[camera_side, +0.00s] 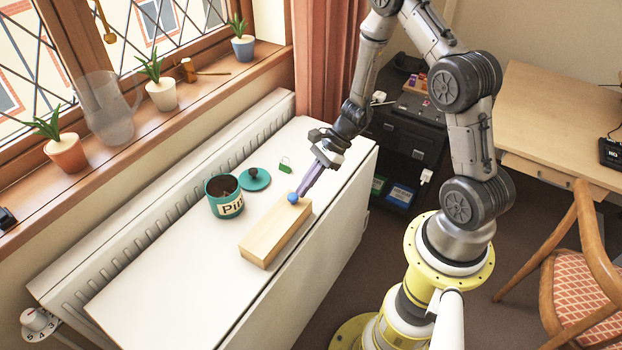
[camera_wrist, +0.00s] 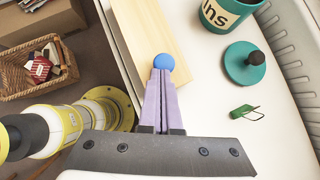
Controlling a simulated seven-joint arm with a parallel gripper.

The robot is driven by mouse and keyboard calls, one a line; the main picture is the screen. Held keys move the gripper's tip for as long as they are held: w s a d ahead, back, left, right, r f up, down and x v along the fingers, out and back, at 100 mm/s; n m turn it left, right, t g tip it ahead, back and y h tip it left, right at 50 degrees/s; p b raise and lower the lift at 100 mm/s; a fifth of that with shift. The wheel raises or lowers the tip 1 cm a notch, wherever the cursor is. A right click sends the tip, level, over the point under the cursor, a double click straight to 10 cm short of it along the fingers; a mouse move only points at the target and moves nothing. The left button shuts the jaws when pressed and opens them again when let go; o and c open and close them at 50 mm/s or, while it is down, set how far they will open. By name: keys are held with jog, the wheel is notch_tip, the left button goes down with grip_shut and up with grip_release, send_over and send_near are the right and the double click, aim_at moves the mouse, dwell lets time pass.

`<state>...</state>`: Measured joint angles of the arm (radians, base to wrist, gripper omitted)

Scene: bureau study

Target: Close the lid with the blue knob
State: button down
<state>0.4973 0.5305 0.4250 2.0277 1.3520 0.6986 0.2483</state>
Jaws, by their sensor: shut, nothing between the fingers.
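A pale wooden box (camera_side: 272,236) lies on the white table, its top a flat wooden lid. A small blue knob (camera_side: 293,198) sits at the box's far end, and it also shows in the wrist view (camera_wrist: 164,62). My gripper (camera_side: 299,192) is shut, with its lilac fingers (camera_wrist: 162,75) together and nothing between them. The fingertips are right at the knob, on the side away from the box; I cannot tell whether they touch it. No gap shows in the box's top, but its knob end is partly hidden by the fingers.
A teal pot (camera_side: 225,197) with lettering stands left of the box, and its round teal lid (camera_side: 254,179) lies beside it. The table's near left part (camera_side: 165,295) is clear.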

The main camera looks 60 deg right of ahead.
jog(key=shift+d, duration=0.1)
dwell(0.3)
jog(key=s+d+f+v, duration=0.1)
jog(key=d+v, duration=0.1)
jog(key=v, duration=1.1)
jog(key=s+a+r+n+h, duration=0.1)
jog(key=a+r+n+h, duration=0.1)
jog(key=a+r+n, duration=1)
jog(key=s+a+r+n+t+h, duration=0.1)
jog(key=s+a+r+n, duration=0.15)
jog(key=s+r, duration=0.2)
jog(key=s+a+r+n+h, duration=0.2)
jog(key=s+r+n, duration=0.2)
jog(key=s, duration=0.1)
jog(key=s+d+n, duration=0.1)
jog(key=s+d+n+h, duration=0.1)
jog(key=n, duration=0.1)
jog(key=s+d+f+n+t+h, duration=0.1)
jog(key=s+n, duration=0.1)
jog(key=shift+d+f, duration=0.15)
jog(key=shift+d, duration=0.05)
